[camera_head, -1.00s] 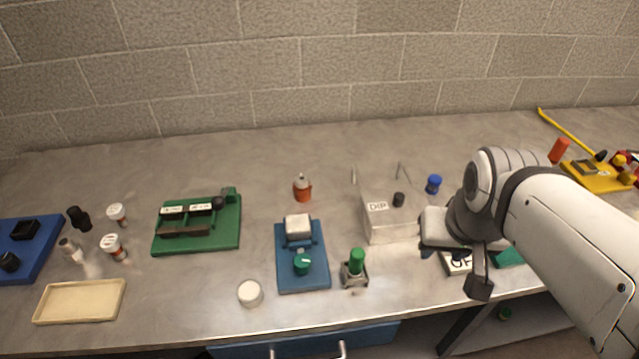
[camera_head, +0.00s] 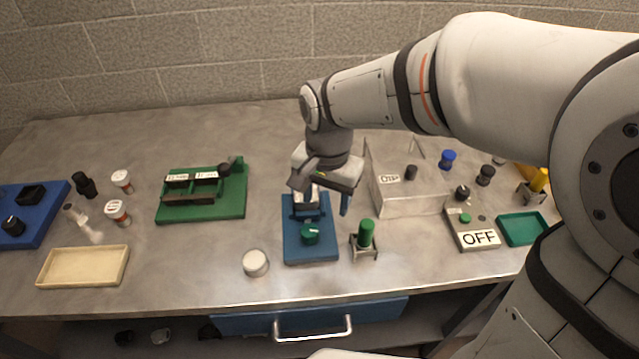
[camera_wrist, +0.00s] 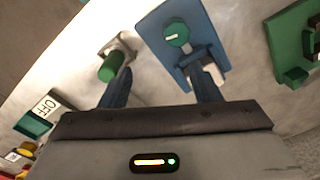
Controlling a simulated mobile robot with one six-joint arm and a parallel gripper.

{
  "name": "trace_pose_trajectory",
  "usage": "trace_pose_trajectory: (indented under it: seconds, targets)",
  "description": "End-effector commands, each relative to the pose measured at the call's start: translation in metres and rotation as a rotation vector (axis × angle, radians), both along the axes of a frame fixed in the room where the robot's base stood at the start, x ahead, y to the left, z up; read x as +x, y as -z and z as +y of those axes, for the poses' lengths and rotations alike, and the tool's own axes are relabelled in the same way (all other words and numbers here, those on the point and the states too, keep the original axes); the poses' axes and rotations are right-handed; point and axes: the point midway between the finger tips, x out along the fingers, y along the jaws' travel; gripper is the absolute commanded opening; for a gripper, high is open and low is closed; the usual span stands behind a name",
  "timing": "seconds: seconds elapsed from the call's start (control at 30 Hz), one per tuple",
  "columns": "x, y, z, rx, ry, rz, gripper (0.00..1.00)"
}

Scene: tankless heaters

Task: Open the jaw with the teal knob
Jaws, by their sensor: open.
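The teal knob (camera_head: 310,233) sits on the front part of a blue base plate (camera_head: 311,251), with a pale jaw block (camera_head: 309,197) behind it. In the wrist view the teal knob (camera_wrist: 177,33) has a white pointer line, and the pale block (camera_wrist: 212,73) is partly hidden by a finger. My gripper (camera_head: 322,205) is above the back of the blue plate, with its fingers pointing down. In the wrist view its two blue fingers (camera_wrist: 160,82) are wide apart and hold nothing. The knob lies ahead of the fingertips, nearer the right one.
A green-capped part in a metal stand (camera_head: 365,236) stands close right of the blue plate. A white round lid (camera_head: 255,263) lies front left. A green fixture (camera_head: 204,207) is further left, and an OFF box (camera_head: 475,232) is right.

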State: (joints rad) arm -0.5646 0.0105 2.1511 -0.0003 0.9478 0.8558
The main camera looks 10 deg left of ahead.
Motion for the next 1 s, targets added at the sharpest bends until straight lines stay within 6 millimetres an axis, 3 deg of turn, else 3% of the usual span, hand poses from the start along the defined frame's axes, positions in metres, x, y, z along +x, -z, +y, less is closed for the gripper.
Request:
trace_pose_trajectory:
  seconds: [0.1, 0.2, 0.63, 1.0]
  targets:
    - [-0.001, 0.015, 0.026, -0.013, 0.027, 0.023, 0.57]
    - [-0.001, 0.022, 0.033, -0.017, 0.041, 0.029, 0.57]
    - [-0.002, 0.084, 0.032, -0.019, 0.046, 0.031, 0.57]
    - [-0.001, 0.096, 0.032, -0.016, 0.047, 0.027, 0.57]
